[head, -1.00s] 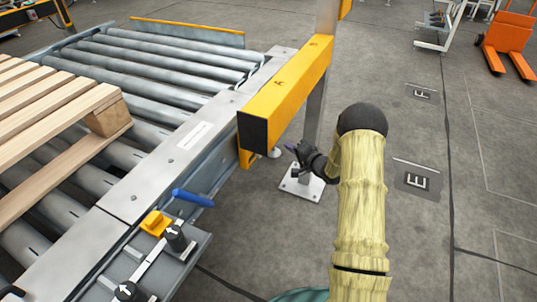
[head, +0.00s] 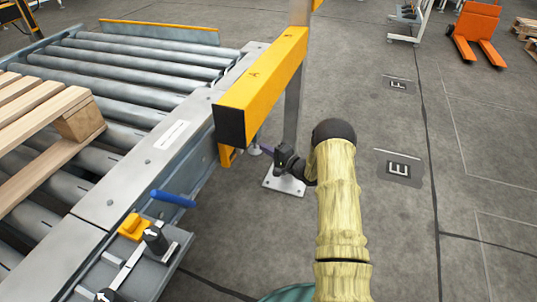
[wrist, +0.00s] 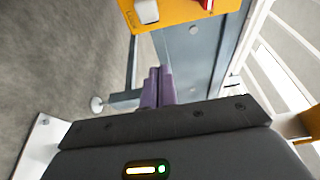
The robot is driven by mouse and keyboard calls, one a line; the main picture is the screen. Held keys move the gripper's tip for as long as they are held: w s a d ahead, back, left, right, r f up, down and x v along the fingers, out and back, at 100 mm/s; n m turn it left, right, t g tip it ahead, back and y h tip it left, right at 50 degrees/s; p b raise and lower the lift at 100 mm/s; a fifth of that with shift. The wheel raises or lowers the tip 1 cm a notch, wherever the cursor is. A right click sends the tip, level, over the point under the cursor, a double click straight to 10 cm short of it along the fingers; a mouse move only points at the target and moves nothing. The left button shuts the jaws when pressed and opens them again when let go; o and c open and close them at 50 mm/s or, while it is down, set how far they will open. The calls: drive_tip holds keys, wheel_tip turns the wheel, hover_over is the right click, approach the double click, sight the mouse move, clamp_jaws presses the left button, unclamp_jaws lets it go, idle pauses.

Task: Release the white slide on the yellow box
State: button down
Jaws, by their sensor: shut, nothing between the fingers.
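In the wrist view a yellow box (wrist: 183,14) shows at the top, cut off by the frame. The white slide (wrist: 147,11) is on its face. My gripper (wrist: 158,75) has purple fingers that lie together, empty, below the box in the picture and apart from the slide. In the head view my gripper (head: 265,150) is beside the metal post, near the black end of a yellow beam. A small yellow part (head: 228,156) shows under that beam; I cannot tell if it is the same box, and no slide is visible there.
A red part (wrist: 206,4) sits near the slide. The yellow beam (head: 265,80) runs above the roller conveyor's right edge. A wooden pallet (head: 45,125) lies on the rollers.

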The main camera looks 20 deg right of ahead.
sight(240, 150)
drive_tip(key=w+a+b, duration=0.2)
drive_tip(key=a+b, duration=0.3)
drive_tip(key=a, duration=0.1)
idle(0.6)
